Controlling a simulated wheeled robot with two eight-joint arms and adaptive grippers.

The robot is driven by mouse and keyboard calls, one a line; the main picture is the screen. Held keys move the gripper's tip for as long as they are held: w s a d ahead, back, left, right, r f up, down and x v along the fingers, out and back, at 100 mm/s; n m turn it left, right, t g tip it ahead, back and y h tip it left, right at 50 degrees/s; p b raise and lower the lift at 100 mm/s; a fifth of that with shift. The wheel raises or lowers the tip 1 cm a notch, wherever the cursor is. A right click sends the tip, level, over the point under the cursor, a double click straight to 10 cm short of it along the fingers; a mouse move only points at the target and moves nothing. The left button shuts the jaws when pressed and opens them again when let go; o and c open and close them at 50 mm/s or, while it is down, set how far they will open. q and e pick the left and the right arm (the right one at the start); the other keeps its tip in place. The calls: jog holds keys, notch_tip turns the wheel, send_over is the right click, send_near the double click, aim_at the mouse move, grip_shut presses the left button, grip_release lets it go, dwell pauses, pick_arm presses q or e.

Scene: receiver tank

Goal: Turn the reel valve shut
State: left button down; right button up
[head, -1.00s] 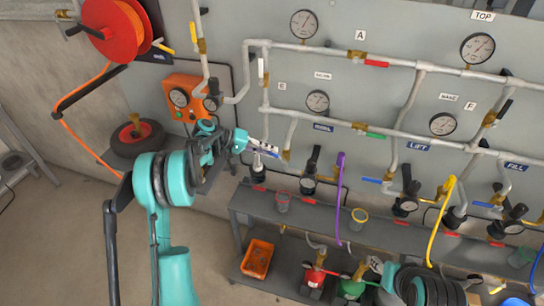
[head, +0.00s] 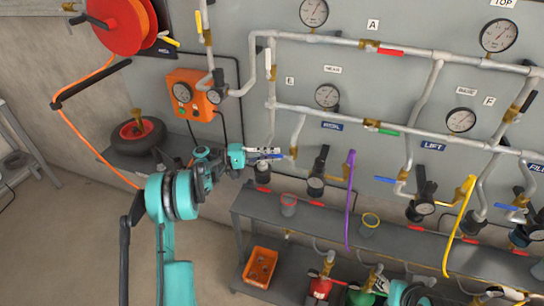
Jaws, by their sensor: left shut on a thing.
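The label that seems to read REEL (head: 333,126) is on the grey panel. Left of and below it, a valve with a brass body (head: 293,153) sits on a down-pipe. Its blue lever (head: 264,157) reaches left from the body, across the pipe. My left gripper (head: 276,151) is at this lever and shut on it; the fingers partly hide it. My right gripper (head: 379,281) shows at the bottom edge, low in front of the bench, and its opening cannot be made out.
An orange box (head: 195,95) and a red hose reel (head: 122,22) are on the wall at left. An orange bin (head: 261,266) is on the lower shelf. Open floor lies at left.

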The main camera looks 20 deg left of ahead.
dwell(0.3)
pick_arm(q)
jog(key=c, duration=1.5)
grip_release()
jog(key=v, duration=1.2)
